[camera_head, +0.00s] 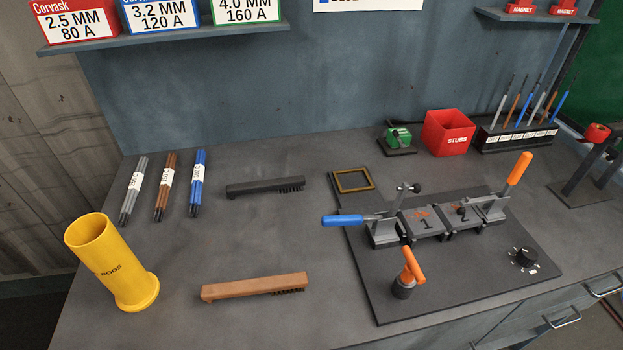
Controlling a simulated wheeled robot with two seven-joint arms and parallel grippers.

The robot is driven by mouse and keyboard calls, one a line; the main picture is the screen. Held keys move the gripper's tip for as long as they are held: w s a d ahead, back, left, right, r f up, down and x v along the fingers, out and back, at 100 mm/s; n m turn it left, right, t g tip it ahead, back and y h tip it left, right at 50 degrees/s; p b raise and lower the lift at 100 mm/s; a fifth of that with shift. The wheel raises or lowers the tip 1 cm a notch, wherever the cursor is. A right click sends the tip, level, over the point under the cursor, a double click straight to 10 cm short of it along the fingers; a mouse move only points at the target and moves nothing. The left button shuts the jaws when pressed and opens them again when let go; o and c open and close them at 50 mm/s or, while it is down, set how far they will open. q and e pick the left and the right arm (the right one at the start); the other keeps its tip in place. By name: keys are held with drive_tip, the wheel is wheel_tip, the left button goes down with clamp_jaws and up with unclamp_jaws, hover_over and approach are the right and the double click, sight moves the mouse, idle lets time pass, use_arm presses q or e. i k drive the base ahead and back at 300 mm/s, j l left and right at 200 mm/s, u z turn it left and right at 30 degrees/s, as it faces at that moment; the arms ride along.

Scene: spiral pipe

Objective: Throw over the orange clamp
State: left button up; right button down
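The orange clamp (518,169) is a toggle clamp at the right end of the fixture on the dark base plate (455,285). Its orange handle stands up, tilted to the right. A second clamp with a blue handle (345,220) is at the left end, its handle lying nearly level to the left. Between them are two grey blocks marked 1 (424,223) and 2 (463,212). A separate orange T-handle (412,264) stands on a black knob at the plate's front. Neither of my grippers is in view.
A red stubs box (448,132), a green device (398,138) and a rod rack (517,136) stand behind. Two brushes, rod bundles and a yellow rod canister (110,262) are on the left. The bench middle is mostly free.

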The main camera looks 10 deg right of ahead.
sight(524, 158)
drive_tip(key=l+u, duration=0.1)
drive_tip(key=l, duration=0.45)
drive_tip(key=l+u, duration=0.1)
drive_tip(key=l, duration=0.45)
drive_tip(key=k+l+u, duration=0.1)
drive_tip(key=l, duration=0.5)
drive_tip(key=k+l+u, duration=0.1)
drive_tip(key=l, duration=0.45)
drive_tip(key=k+l, duration=0.1)
drive_tip(key=l, duration=0.45)
drive_tip(key=k+l+u, duration=0.15)
drive_tip(key=l, duration=0.4)
drive_tip(key=i, duration=0.05)
